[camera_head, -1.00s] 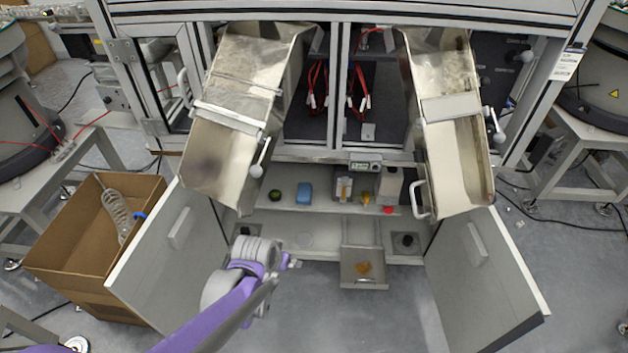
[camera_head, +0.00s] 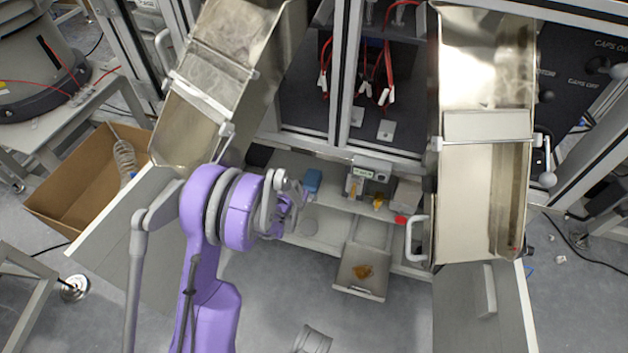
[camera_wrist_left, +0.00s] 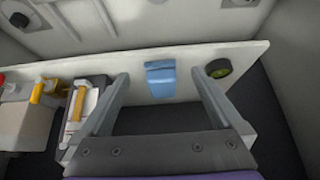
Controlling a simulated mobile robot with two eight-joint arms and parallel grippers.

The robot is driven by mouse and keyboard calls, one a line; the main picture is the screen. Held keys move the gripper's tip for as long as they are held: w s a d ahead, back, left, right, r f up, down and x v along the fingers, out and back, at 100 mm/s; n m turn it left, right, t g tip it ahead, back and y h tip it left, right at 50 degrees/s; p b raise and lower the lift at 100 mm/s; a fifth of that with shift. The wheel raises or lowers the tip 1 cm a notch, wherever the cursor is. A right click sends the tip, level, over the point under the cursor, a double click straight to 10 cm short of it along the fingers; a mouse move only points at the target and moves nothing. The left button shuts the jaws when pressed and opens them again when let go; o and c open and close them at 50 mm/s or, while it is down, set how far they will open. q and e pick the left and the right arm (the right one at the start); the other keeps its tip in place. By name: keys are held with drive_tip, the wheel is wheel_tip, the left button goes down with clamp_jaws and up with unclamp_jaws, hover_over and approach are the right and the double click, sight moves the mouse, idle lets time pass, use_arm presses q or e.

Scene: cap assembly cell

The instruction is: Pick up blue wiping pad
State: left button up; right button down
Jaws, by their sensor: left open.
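The blue wiping pad (camera_head: 312,181) lies on the upper shelf of the open cabinet. In the left wrist view the pad (camera_wrist_left: 161,80) lies flat near the shelf's edge, in line with the gap between my fingers. My left gripper (camera_head: 289,198) is at the shelf, just left of the pad in the head view. In the left wrist view the gripper (camera_wrist_left: 161,80) has its fingers wide apart and empty, one on each side of the pad. How far the fingertips are from the pad is hard to tell. My right gripper is not in view.
A round black-and-green item (camera_wrist_left: 218,68) sits on the shelf close to one finger. A device with a yellow part (camera_wrist_left: 80,105) stands on the other side. Metal chutes (camera_head: 215,85) (camera_head: 485,160) hang above, left and right. A drawer (camera_head: 362,268) is pulled out below.

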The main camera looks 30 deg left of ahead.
use_arm(q)
drive_tip(key=b, duration=0.2)
approach(312, 177)
drive_tip(key=x, duration=0.5)
drive_tip(key=shift+s+f, duration=0.1)
drive_tip(key=b+x, duration=0.1)
drive_tip(key=x, duration=0.4)
drive_tip(key=c, duration=1.3)
drive_tip(key=shift+r+p, duration=0.4)
drive_tip(key=shift+r, duration=0.25)
drive_tip(key=s+d+p, duration=0.1)
drive_tip(key=s, duration=0.4)
drive_tip(key=s+d, duration=0.1)
drive_tip(key=s, duration=0.5)
drive_tip(key=s+d+p, duration=0.1)
drive_tip(key=s+d, duration=0.1)
drive_tip(key=s, duration=0.4)
drive_tip(key=shift+s+d+r+p, duration=0.1)
drive_tip(key=shift+s+p, duration=0.15)
drive_tip(key=shift+p, duration=0.05)
